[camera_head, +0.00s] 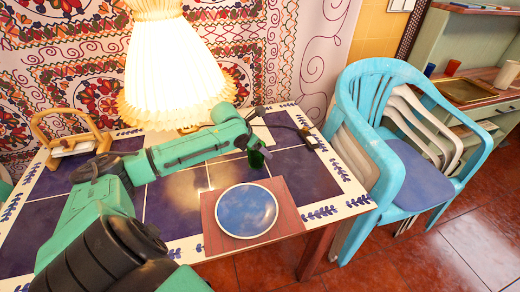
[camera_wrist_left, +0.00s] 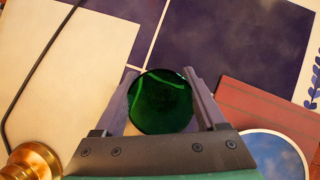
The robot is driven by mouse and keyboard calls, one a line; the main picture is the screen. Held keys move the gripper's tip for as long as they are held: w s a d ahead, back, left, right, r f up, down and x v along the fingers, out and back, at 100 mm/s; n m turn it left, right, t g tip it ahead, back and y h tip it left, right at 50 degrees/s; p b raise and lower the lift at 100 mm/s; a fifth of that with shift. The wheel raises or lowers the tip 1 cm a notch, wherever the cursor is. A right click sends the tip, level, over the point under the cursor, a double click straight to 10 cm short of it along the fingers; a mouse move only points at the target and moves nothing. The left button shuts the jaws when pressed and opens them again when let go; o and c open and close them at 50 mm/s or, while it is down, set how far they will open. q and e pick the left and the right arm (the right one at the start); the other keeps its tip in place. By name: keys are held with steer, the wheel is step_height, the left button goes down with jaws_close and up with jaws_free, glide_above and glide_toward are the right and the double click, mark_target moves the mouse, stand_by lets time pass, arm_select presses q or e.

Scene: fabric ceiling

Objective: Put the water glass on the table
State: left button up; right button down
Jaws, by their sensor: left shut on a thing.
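The water glass is dark green; in the head view only a small part of it (camera_head: 256,158) shows at the end of my left arm, just behind the blue plate. In the left wrist view the round green glass (camera_wrist_left: 160,102) sits between the two fingers of my left gripper (camera_wrist_left: 160,92), which is shut on it. The gripper also shows in the head view (camera_head: 257,146). The table (camera_head: 172,203) has dark blue tiles and a white border with blue leaves. I cannot tell whether the glass touches the tabletop. My right gripper is not in view.
A blue plate (camera_head: 246,211) lies on a reddish wooden board (camera_head: 290,217) at the table's front edge. A lit lamp (camera_head: 172,75) stands at the back, near my forearm. A wooden holder (camera_head: 70,145) stands at left. Blue chairs (camera_head: 385,150) stand right of the table.

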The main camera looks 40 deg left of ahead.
arm_select(q)
steer(key=o, duration=1.4)
steer(key=shift+f, duration=0.1)
steer(key=p+v, duration=0.1)
steer(key=v, duration=0.3)
steer(key=shift+a, duration=0.2)
steer(key=shift+s+a+r+p, duration=0.15)
steer(key=shift+s+r+p, duration=0.35)
steer(key=shift+p, duration=0.3)
steer(key=p+v, duration=0.6)
steer(key=p, duration=0.7)
steer(key=shift+d+r, duration=0.3)
steer(key=shift+r, duration=0.15)
steer(key=shift+s, duration=0.1)
